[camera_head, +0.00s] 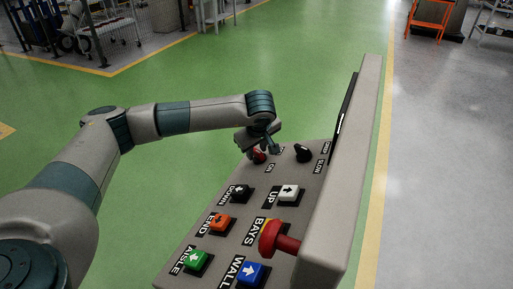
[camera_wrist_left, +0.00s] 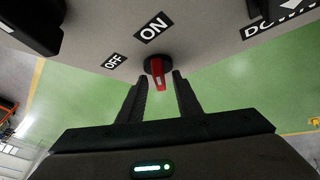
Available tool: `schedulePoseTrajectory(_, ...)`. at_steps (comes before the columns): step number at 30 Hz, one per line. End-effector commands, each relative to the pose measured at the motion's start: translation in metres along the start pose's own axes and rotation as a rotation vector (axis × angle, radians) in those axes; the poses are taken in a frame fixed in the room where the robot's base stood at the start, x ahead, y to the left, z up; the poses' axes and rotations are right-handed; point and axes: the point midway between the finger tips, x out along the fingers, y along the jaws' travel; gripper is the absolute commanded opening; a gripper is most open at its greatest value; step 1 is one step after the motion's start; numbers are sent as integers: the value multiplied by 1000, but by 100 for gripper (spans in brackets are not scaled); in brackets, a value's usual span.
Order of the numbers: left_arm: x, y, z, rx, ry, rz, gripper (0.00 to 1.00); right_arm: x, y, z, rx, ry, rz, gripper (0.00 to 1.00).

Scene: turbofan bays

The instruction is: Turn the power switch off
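The power switch is a red rotary knob on a black base (camera_wrist_left: 157,70) on the grey control panel (camera_head: 228,257). In the head view the red knob (camera_head: 259,157) shows at the panel's far end, partly hidden by my gripper. In the wrist view the ON label (camera_wrist_left: 152,27) is above it and the OFF label (camera_wrist_left: 114,61) to its left. The knob's long axis lies roughly in line with ON. My left gripper (camera_head: 266,146) is open, its two dark fingertips (camera_wrist_left: 161,82) on either side of the knob with small gaps. My right gripper is not in view.
A black knob (camera_head: 303,153) sits beside the switch. Several coloured buttons and a red mushroom button (camera_head: 278,239) fill the nearer panel. A tall grey side wall (camera_head: 345,180) rises at the panel's right. Green floor around is clear.

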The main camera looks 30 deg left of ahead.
Motion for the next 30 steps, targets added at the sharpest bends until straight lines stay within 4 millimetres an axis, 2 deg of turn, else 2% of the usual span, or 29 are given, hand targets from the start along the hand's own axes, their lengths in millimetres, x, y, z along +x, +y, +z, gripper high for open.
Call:
schedulePoseTrajectory(6, 13, 0, 0, 0, 0, 1, 31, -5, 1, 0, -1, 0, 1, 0)
schedulePoseTrajectory(15, 14, 0, 0, 0, 0, 1, 31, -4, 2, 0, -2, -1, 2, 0)
schedulePoseTrajectory(19, 14, 0, 0, 0, 0, 1, 0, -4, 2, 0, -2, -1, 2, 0)
schedulePoseTrajectory(30, 15, 0, 1, -13, 0, -12, 0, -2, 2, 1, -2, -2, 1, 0)
